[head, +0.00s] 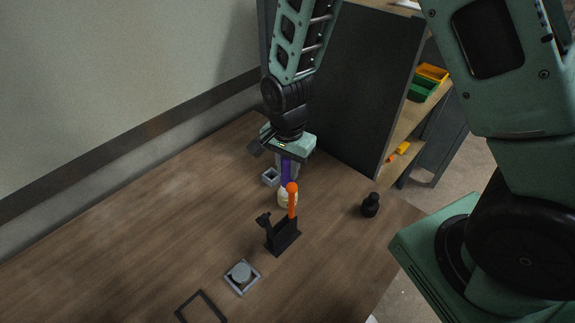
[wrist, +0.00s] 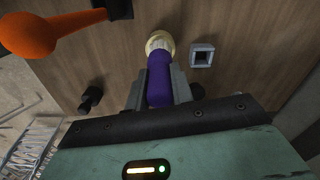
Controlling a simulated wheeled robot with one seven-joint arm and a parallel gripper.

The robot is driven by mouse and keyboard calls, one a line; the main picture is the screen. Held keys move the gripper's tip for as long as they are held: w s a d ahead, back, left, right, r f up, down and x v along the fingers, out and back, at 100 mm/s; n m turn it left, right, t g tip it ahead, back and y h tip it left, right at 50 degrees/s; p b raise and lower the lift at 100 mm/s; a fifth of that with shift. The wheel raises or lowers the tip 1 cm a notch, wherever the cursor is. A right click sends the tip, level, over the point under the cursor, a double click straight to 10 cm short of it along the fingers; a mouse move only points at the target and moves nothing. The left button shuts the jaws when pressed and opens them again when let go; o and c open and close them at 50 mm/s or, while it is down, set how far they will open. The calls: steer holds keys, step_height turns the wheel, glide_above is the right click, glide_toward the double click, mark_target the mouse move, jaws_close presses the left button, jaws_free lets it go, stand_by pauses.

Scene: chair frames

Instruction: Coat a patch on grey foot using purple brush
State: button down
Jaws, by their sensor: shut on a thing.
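My gripper (head: 286,165) is shut on the purple brush (wrist: 159,82), which also shows in the head view (head: 285,173). The brush points down, with its cream bristles (head: 287,199) low over the table; I cannot tell whether they touch it. A small hollow grey square piece (head: 270,177) stands close beside the brush, and also shows right of the bristles in the wrist view (wrist: 202,56). A round grey piece (head: 241,272) sits in a grey square frame nearer the front. I cannot tell which grey piece is the foot.
A black holder (head: 283,238) with an orange-tipped tool (head: 292,193) stands just in front of the brush. A black knob-like piece (head: 370,206) is to the right. A dark panel (head: 345,85) rises behind. The table's left side is clear.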

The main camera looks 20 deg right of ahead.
steer(key=shift+r+p, duration=2.5)
steer(key=shift+r, duration=0.8)
steer(key=shift+d+f, duration=0.1)
